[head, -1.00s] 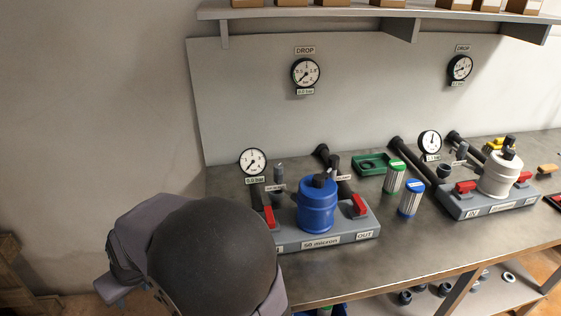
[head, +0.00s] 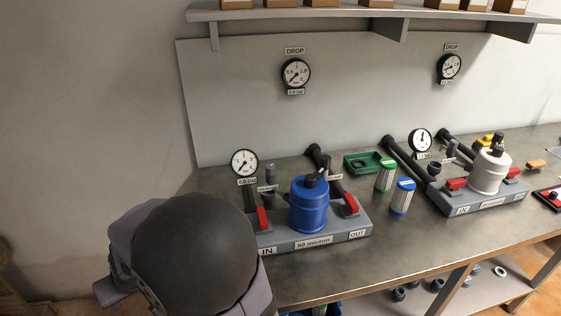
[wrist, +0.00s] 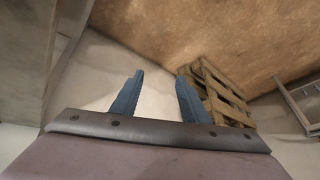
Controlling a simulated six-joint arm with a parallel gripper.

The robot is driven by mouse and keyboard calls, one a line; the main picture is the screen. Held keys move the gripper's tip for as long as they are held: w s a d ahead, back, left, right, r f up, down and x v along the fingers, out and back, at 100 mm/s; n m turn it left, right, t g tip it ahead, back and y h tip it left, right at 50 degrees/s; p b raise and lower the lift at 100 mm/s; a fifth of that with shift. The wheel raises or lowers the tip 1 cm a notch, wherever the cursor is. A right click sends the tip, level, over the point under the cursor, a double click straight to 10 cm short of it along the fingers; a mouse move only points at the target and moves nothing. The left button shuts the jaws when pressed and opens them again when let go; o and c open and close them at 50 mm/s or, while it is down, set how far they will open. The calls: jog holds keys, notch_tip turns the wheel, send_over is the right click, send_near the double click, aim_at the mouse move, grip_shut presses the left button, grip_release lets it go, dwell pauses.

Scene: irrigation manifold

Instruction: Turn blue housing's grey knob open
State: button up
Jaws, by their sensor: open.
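The blue housing (head: 309,207) stands upright on a grey base marked "50 micron" (head: 314,243), between two red levers, one on the IN side (head: 262,219) and one on the OUT side (head: 350,204). A dark knob (head: 312,181) sits on its top with a small light part beside it; whether this is the grey knob I cannot tell. My gripper (wrist: 159,98) shows only in the wrist view, with its two blue fingers apart and nothing between them. It faces the floor and wall, away from the housing. My arm fills the lower left of the head view.
A white housing (head: 489,171) on a similar base stands to the right. Green (head: 386,175) and blue (head: 403,197) capped cartridges and a green tray (head: 368,162) stand between. Gauges hang on the back panel. A wooden pallet (wrist: 216,92) shows in the wrist view.

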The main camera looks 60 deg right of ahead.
aim_at(267, 169)
jog(key=w+d+r+m+t+h, duration=0.1)
jog(key=w+d+r+m+h, duration=0.2)
jog(key=d, duration=0.5)
jog(key=w+d+r+m+t+h, duration=0.2)
jog(key=w+d+r+h, duration=0.1)
jog(key=w+d, duration=0.35)
jog(key=w+d+r+m+t+h, duration=0.1)
jog(key=w+d+r+m+h, duration=0.2)
jog(key=d, duration=0.5)
jog(key=s+d+r+m+g+h+p, duration=0.1)
jog(key=s+d+r+m+g+h, duration=0.2)
jog(key=d, duration=0.4)
jog(key=s+d+r+m+g+h, duration=0.1)
jog(key=s+d+m+g+h, duration=0.2)
jog(key=d, duration=0.4)
jog(key=s+d+m+g, duration=0.1)
jog(key=s+g, duration=0.2)
jog(key=s, duration=0.2)
jog(key=s+d+m+g+h, duration=0.1)
jog(key=s+d+m+g, duration=0.1)
jog(key=s+g, duration=0.1)
jog(key=s+d+f+m+g+h, duration=0.1)
jog(key=s+d+m+g, duration=0.1)
jog(key=s, duration=0.4)
jog(key=shift+s+g, duration=0.35)
jog(key=shift+g, duration=0.45)
jog(key=p+x, duration=0.1)
jog(key=x, duration=0.6)
jog(key=shift+d+h, duration=0.2)
jog(key=shift+h, duration=0.1)
